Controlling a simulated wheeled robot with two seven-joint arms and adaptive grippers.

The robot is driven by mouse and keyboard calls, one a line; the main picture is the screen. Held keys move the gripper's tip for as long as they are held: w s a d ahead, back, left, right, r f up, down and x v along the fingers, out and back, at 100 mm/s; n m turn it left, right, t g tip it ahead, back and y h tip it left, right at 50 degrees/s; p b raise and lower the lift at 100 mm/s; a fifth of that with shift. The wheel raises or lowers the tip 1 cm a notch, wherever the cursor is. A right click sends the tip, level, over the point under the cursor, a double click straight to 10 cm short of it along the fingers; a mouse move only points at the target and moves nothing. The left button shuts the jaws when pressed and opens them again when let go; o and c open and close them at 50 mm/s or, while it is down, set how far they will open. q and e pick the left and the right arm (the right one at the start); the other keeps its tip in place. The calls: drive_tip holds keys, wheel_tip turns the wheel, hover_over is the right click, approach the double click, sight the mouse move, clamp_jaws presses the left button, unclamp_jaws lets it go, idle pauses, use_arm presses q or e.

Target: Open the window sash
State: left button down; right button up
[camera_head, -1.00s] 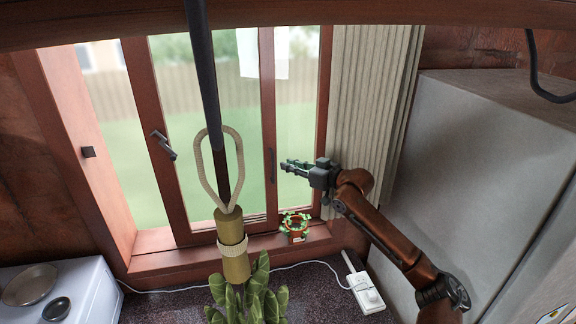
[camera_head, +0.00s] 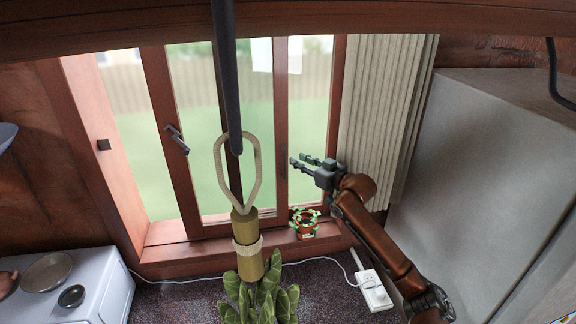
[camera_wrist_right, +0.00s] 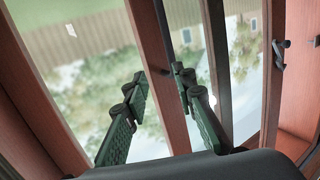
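The wooden window fills the back, with a sash (camera_head: 188,190) whose left stile carries a dark lever handle (camera_head: 176,139). A dark handle (camera_wrist_right: 279,52) is at the right of the wrist view. I cannot tell whether the sash is ajar. My left gripper is not in view.
A gold hanging ornament (camera_head: 247,245) on a looped cord hangs in front of the window. A small red pot (camera_head: 304,226) stands on the sill. A leafy plant (camera_head: 260,292) is below. A beige curtain (camera_head: 385,120) and grey cabinet (camera_head: 480,170) are at the right; bowls (camera_head: 47,272) sit at the left.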

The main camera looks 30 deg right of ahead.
drive_tip(key=w+f+m+h, duration=0.1)
drive_tip(key=w+h, duration=0.1)
drive_tip(key=m+g+h, duration=0.2)
drive_tip(key=m+h, duration=0.5)
drive_tip(key=h, duration=0.2)
approach(284, 166)
drive_tip(key=x, duration=0.3)
drive_tip(key=p+x, duration=0.2)
drive_tip(key=x, duration=0.5)
drive_tip(key=shift+r, duration=0.1)
drive_tip(key=shift+w+d, duration=0.2)
drive_tip(key=shift+w, duration=0.05)
drive_tip(key=shift+c, duration=0.4)
clamp_jaws()
